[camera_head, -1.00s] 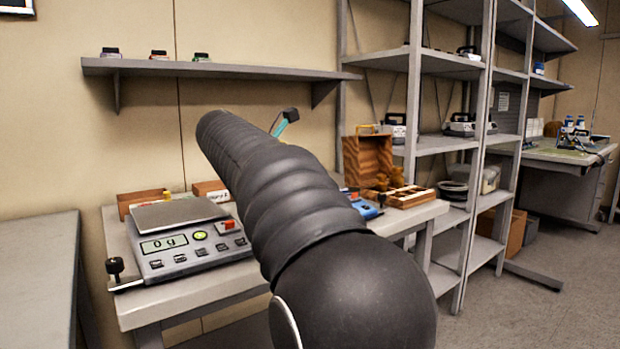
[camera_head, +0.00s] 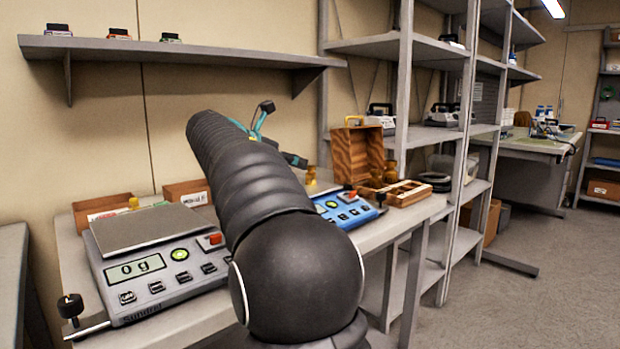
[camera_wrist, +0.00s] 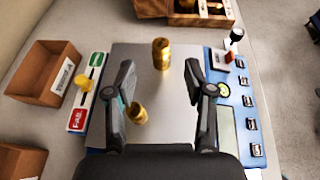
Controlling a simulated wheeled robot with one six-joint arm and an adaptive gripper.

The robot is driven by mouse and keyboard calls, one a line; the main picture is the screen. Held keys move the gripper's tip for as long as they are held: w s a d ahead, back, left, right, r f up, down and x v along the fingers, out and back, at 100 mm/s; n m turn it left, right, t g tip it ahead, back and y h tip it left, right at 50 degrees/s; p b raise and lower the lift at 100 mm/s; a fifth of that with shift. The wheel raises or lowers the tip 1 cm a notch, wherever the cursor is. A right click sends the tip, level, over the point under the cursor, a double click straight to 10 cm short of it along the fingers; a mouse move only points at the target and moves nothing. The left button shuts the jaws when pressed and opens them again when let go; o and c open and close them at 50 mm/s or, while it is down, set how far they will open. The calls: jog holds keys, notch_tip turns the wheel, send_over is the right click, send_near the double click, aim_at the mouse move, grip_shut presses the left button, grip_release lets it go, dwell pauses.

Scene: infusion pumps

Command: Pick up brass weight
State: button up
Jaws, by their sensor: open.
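My gripper (camera_wrist: 160,72) is open, its two dark fingers spread above the pale pan of the blue scale (camera_wrist: 245,118). A taller brass weight (camera_wrist: 161,54) stands on the pan, between and just beyond the fingertips in the wrist view. A smaller brass weight (camera_wrist: 137,113) is on the pan close to the left finger. Neither is gripped. In the head view my gripper (camera_head: 280,135) is partly behind my arm, and a brass weight (camera_head: 311,176) shows beside it. The blue scale (camera_head: 345,209) is partly covered by my arm.
An open wooden case (camera_head: 357,154) and a slotted wooden block (camera_head: 408,193) stand right of the blue scale, with brass weights (camera_head: 390,170) there. A grey scale (camera_head: 150,272) reads 0 g. Small brown trays (camera_wrist: 44,72) and a PASS/FAIL strip (camera_wrist: 78,120) lie left in the wrist view.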

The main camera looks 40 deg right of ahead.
aim_at(308, 167)
jog(key=shift+x, duration=3.9)
jog(key=shift+s, duration=0.1)
jog(key=shift+c, duration=0.3)
grip_shut()
